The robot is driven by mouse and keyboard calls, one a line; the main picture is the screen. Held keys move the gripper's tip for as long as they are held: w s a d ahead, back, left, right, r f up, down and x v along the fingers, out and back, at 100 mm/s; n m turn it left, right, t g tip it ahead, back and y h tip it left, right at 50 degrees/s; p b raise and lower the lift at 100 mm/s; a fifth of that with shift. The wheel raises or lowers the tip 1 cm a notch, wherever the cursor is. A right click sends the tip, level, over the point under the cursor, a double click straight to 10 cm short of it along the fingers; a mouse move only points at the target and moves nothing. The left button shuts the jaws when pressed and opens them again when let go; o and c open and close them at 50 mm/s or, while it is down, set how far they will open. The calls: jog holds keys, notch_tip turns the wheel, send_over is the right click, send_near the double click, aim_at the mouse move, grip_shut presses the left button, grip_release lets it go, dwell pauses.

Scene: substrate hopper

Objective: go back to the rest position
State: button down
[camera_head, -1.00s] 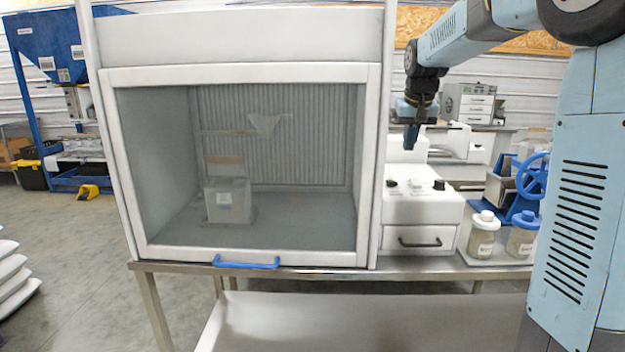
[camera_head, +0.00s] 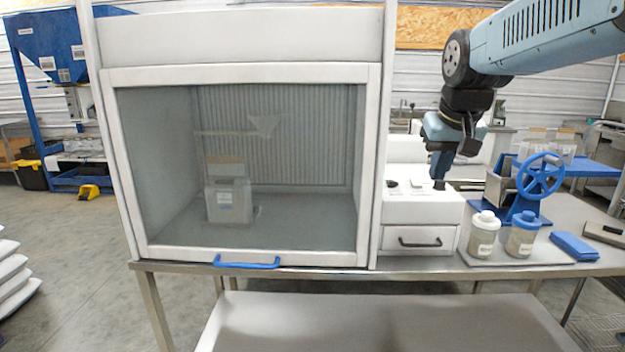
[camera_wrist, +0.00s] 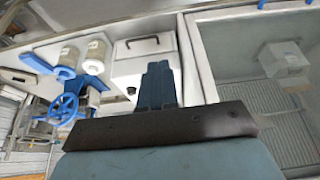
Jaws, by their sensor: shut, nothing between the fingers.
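My gripper (camera_head: 438,180) is shut and empty. In the head view it points down above the back of the white drawer unit (camera_head: 421,222), right of the glass-fronted hood. In the wrist view its fingers (camera_wrist: 160,84) lie close together in front of the same drawer unit (camera_wrist: 143,71). I cannot tell whether the fingertips touch the unit. My arm comes in from the upper right.
The hood (camera_head: 240,75) has its glass sash down, with a blue handle (camera_head: 246,262). Two jars (camera_head: 484,235) (camera_head: 522,236), a blue handwheel device (camera_head: 540,177) and a blue flat item (camera_head: 574,246) stand right of the drawer unit.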

jog(key=s+f, duration=0.3)
jog(key=s, duration=0.4)
jog(key=s+f, duration=0.4)
jog(key=s, duration=0.3)
jog(key=shift+s+a+t, duration=0.2)
jog(key=shift+s+t, duration=0.1)
jog(key=shift+t, duration=0.1)
jog(key=shift+f, duration=0.1)
